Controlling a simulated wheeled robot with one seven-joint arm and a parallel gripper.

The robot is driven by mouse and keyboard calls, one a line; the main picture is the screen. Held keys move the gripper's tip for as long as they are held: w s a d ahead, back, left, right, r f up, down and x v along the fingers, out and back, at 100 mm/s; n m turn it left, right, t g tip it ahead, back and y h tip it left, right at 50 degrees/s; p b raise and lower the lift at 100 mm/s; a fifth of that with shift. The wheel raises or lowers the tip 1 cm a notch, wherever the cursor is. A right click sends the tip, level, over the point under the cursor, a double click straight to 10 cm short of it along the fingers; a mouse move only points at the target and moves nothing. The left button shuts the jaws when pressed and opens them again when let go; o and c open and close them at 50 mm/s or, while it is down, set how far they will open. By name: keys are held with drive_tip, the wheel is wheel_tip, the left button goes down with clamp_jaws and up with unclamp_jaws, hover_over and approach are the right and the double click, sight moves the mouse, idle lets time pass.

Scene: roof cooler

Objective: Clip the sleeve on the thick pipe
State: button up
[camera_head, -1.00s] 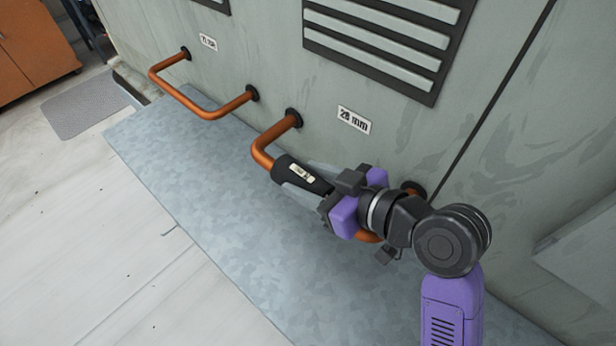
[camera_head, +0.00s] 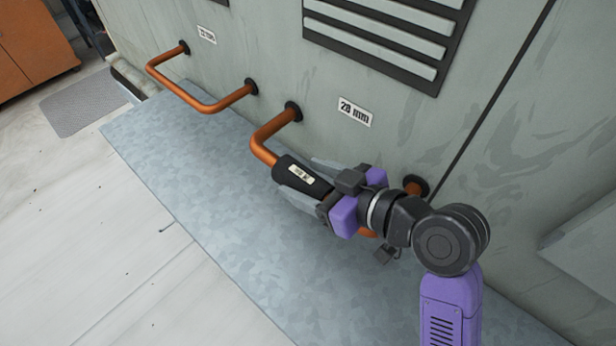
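The thick pipe (camera_head: 264,151) is a copper loop on the wall by the "28 mm" label (camera_head: 355,112). The black sleeve (camera_head: 318,187), with a small pale tag, lies along its front run, in line with the copper entering at its left end. I cannot tell whether it fully wraps the pipe. My gripper (camera_head: 302,181) has one grey finger on each side of the sleeve and appears shut on it. The pipe under the sleeve and much of it behind my gripper are hidden. Its right end shows at a wall collar (camera_head: 421,188).
A thinner copper pipe (camera_head: 213,108) loops out of the wall at left, under another label (camera_head: 207,34). A slatted vent (camera_head: 385,38) is above. A grey metal ledge (camera_head: 215,208) runs beneath the pipes.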

drive_tip(key=shift+o, duration=0.4)
drive_tip(key=shift+s+d+r, duration=0.15)
drive_tip(key=shift+d, duration=0.05)
drive_tip(key=p+v, duration=0.1)
drive_tip(key=v, duration=0.6)
drive_tip(key=shift+s+d+p, duration=0.1)
drive_tip(key=shift+s+p, duration=0.05)
drive_tip(key=shift+p, duration=0.2)
drive_tip(key=shift+d, duration=0.1)
